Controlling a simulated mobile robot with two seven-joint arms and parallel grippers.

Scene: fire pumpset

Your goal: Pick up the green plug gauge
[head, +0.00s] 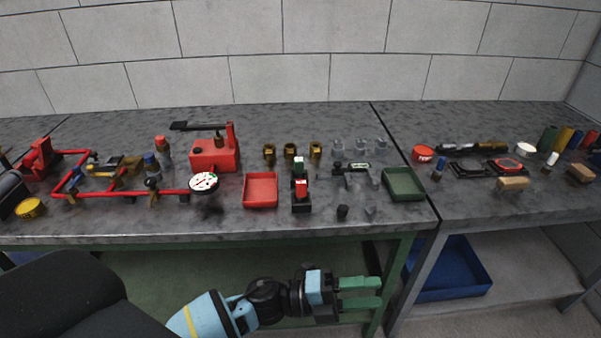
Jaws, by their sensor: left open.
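What looks like the green plug gauge (299,165) stands upright near the middle of the bench, behind a red-topped piece (301,187) in a black stand (301,207). It is small, with a green top and a pale part below; its lower end is hidden by the red piece. My left gripper (373,292) is open and empty, with its green fingers pointing right. It is in front of and below the bench's front edge, well apart from the gauge. My right gripper is not in view.
A red tray (261,191) lies left of the stand and a green tray (403,184) to the right. A black measuring tool (355,173) and small black cup (342,212) are close on the right. Brass fittings (290,151) stand behind. The bench edge (200,238) lies between gripper and gauge.

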